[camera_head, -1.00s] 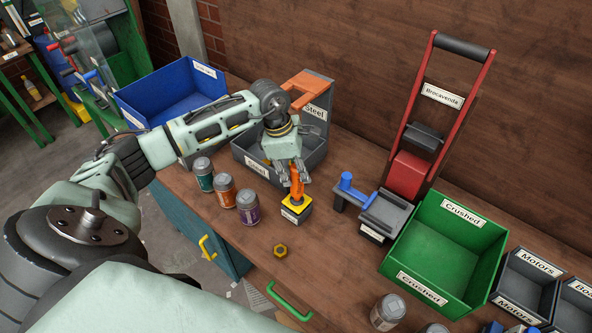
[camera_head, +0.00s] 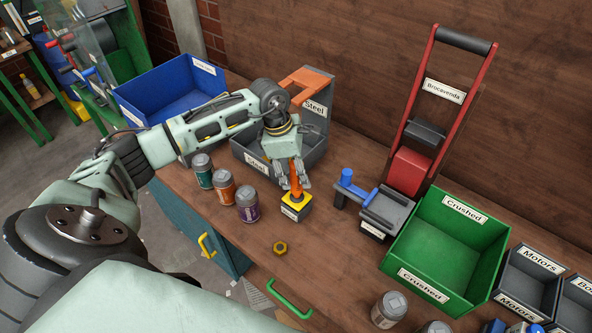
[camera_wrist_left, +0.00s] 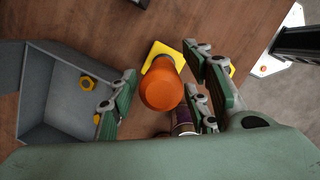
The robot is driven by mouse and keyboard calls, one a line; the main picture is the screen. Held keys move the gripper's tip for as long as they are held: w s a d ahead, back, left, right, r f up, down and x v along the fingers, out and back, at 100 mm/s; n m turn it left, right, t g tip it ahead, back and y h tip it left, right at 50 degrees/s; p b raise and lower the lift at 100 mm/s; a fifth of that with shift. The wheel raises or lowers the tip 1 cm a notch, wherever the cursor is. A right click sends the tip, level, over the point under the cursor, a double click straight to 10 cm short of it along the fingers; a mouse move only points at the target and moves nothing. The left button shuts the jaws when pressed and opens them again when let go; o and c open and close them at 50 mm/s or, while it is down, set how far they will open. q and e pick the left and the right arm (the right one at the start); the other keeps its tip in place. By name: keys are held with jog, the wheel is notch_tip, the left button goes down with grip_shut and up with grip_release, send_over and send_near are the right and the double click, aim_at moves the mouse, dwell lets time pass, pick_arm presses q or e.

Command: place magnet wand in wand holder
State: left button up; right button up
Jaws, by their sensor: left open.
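The magnet wand has an orange handle (camera_head: 296,193) and a yellow-topped dark base with a label (camera_head: 296,207). It stands upright on the wooden workbench in front of the Steel bin. My left gripper (camera_head: 296,183) is over the wand, with its fingers on either side of the handle. In the left wrist view the handle's round end (camera_wrist_left: 161,91) lies between the open fingers (camera_wrist_left: 163,84), with the yellow base beyond it. An orange forked bracket (camera_head: 305,82), which looks like the wand holder, is on top of the Steel bin's back panel. My right gripper is out of view.
The grey Steel bin (camera_head: 318,124) is behind the wand. Several cans, including a purple one (camera_head: 248,205), stand to the left. A yellow nut (camera_head: 280,248) lies in front. A blue-handled device (camera_head: 388,211) and green Crushed bin (camera_head: 438,290) are to the right.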

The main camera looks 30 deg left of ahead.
pick_arm(q)
jog(key=shift+r+p, duration=0.55)
jog(key=shift+p, duration=0.05)
jog(key=b+v, duration=0.4)
jog(key=v, duration=0.8)
jog(key=shift+w+d, duration=0.1)
jog(key=shift+w, duration=0.05)
